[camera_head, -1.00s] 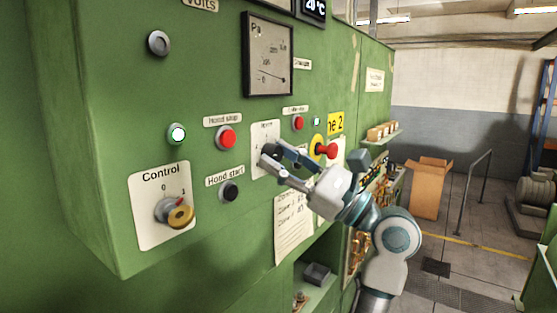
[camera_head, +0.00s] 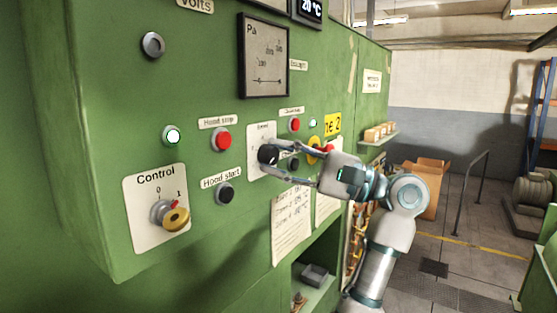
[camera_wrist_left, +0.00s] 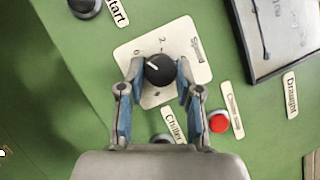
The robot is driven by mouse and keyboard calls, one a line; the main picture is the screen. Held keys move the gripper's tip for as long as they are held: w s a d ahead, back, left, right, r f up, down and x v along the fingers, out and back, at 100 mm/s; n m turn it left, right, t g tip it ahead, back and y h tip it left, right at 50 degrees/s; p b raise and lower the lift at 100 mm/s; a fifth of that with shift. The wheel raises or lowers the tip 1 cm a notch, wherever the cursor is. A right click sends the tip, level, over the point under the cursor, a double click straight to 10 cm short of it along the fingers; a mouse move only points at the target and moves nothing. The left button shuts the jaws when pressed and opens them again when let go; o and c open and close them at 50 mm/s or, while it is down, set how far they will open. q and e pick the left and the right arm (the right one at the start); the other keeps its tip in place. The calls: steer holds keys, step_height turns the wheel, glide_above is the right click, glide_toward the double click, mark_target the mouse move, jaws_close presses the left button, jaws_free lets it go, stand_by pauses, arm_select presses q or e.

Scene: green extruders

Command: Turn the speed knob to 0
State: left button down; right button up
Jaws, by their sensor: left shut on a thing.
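The black speed knob (camera_head: 268,155) sits on a white plate (camera_head: 256,173) on the green panel. In the left wrist view the knob (camera_wrist_left: 159,70) has a white pointer line aimed to the upper left of the picture. The small numbers around it are hard to read; part of the plate is hidden by the fingers. My left gripper (camera_head: 271,157) is shut on the knob, with one finger on each side of it. The left wrist view shows the blue-padded fingertips (camera_wrist_left: 160,69) at its sides. My right gripper is not in view.
Red buttons (camera_head: 221,140) and a black button (camera_head: 225,194) stick out near the knob. A Pa gauge (camera_head: 264,58) hangs above. A cardboard box (camera_head: 424,180) stands on the floor at the right.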

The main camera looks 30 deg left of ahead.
arm_select(q)
steer(key=shift+f, duration=0.2)
stand_by(0.3)
steer(key=c, duration=0.8)
jaws_free()
steer(key=shift+d, duration=0.1)
steer(key=shift+d+r, duration=0.15)
steer(key=shift+d, duration=0.4)
steer(key=v, duration=0.7)
steer(key=shift+w+d, duration=0.15)
steer(key=shift+d, duration=0.05)
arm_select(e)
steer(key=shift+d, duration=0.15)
arm_select(q)
steer(key=shift+a, duration=0.1)
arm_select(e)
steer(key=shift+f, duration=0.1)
